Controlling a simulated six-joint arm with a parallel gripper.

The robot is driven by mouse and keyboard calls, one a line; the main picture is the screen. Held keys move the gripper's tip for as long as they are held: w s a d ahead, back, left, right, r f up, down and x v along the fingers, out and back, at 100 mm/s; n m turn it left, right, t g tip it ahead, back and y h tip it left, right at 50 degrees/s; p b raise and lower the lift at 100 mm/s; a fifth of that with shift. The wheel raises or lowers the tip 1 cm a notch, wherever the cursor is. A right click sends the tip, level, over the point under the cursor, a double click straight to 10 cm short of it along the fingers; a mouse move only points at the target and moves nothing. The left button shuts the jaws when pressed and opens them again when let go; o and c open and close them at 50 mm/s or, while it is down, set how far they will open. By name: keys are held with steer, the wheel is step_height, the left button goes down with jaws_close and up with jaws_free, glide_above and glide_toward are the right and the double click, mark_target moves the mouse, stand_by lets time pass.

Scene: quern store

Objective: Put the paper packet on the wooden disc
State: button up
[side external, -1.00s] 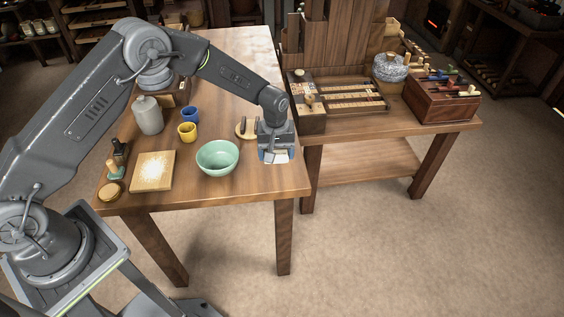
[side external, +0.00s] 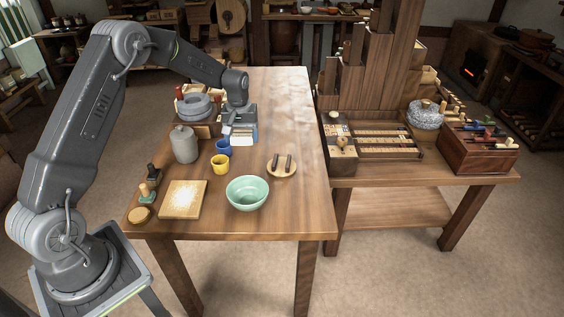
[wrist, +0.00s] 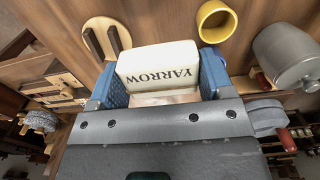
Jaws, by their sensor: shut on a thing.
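The paper packet is a cream-white block lettered YARROW (wrist: 160,65). My gripper (wrist: 162,78) is shut on it, with a blue finger on each side. In the side view my gripper (side external: 240,124) is at the back left of the table, and the white packet (side external: 244,139) shows below it, right of the blue cup. I cannot tell its height over the table. A pale round wooden disc (side external: 272,170) with two dark bars on it lies nearer the front, right of the packet; it also shows in the wrist view (wrist: 96,25). A smaller round wooden piece (side external: 140,214) lies at the front left.
Near the packet are a blue cup (side external: 222,148), a yellow cup (side external: 220,165), a grey jar (side external: 184,145) and a stone ring stack (side external: 195,106). A green bowl (side external: 247,193) and a square board (side external: 183,200) stand in front. The table's right back is clear.

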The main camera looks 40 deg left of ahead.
steer(key=a, duration=0.3)
steer(key=shift+s+r, duration=0.15)
steer(key=shift+r, duration=0.15)
glide_above(273, 166)
step_height(273, 166, down, 7)
steer(key=shift+s+r, duration=0.1)
steer(key=shift+f, duration=2.05)
steer(key=shift+f, duration=0.1)
steer(key=o, duration=0.9)
